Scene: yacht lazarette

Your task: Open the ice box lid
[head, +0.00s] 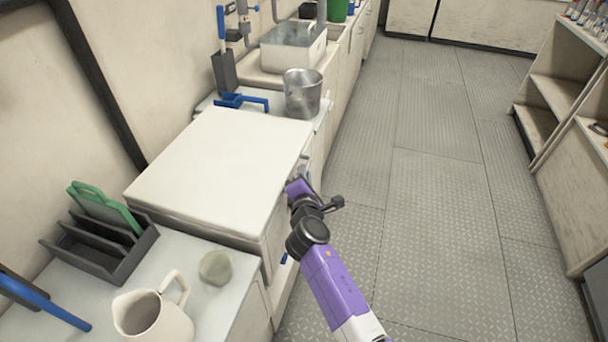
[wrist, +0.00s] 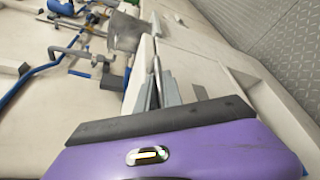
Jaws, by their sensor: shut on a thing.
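The ice box (head: 272,240) is a cream chest standing against the left wall, with a broad cream lid (head: 215,165) lying flat on top. The lid looks closed. My gripper (head: 302,183) is at the right, aisle-side edge of the box, just below the lid's top. It is shut on a thin metal handle (wrist: 157,66), which shows ahead of the grey fingers in the wrist view. The handle is mostly hidden behind my gripper in the head view.
A green-and-grey rack (head: 105,240), a cream jug (head: 153,316) and a round greyish thing (head: 215,267) are on the near counter. The aisle floor (head: 440,190) is clear.

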